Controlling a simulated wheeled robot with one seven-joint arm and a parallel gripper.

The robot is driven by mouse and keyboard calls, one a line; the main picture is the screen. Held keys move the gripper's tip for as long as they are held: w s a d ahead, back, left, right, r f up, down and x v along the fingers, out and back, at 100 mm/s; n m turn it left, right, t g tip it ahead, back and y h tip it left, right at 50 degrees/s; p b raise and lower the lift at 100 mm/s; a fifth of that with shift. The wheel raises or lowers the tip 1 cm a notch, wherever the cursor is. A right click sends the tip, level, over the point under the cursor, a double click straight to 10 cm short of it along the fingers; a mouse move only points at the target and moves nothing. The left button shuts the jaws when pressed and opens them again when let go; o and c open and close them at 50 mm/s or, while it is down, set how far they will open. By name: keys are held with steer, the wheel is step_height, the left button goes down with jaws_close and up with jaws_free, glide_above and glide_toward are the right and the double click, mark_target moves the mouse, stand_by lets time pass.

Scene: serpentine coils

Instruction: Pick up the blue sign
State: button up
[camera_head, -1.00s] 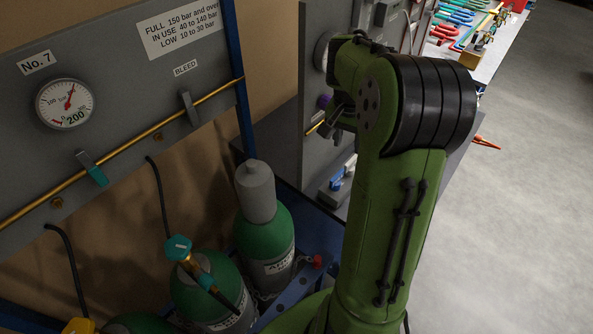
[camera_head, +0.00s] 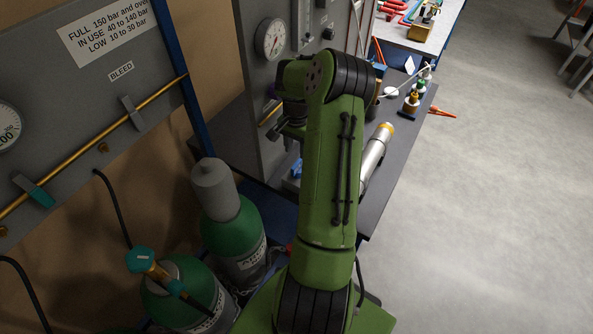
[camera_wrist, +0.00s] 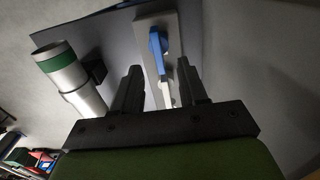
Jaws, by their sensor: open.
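The blue piece that I take for the blue sign (camera_wrist: 156,46) lies on a pale grey block (camera_wrist: 143,22) in the wrist view, with a white piece (camera_wrist: 166,93) just below it. A small bit of blue (camera_head: 296,168) also shows beside my arm in the head view. My gripper (camera_wrist: 160,68) is open and empty. Its two dark fingers stand either side of the line of the blue and white pieces, apart from them. In the head view my gripper (camera_head: 290,131) is partly hidden by my arm.
A silver cylinder with a green band (camera_wrist: 62,66) lies left of the fingers. The head view shows a dark bench (camera_head: 375,205), a grey gauge panel (camera_head: 256,90) beside my gripper, and green gas bottles (camera_head: 231,233) at left. Open floor (camera_head: 500,200) lies at right.

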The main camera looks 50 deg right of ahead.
mark_target(297, 162)
step_height(297, 162, down, 8)
steer(key=shift+s+d+r, duration=0.1)
steer(key=shift+d+r, duration=0.05)
steer(key=shift+r, duration=0.1)
jaws_close()
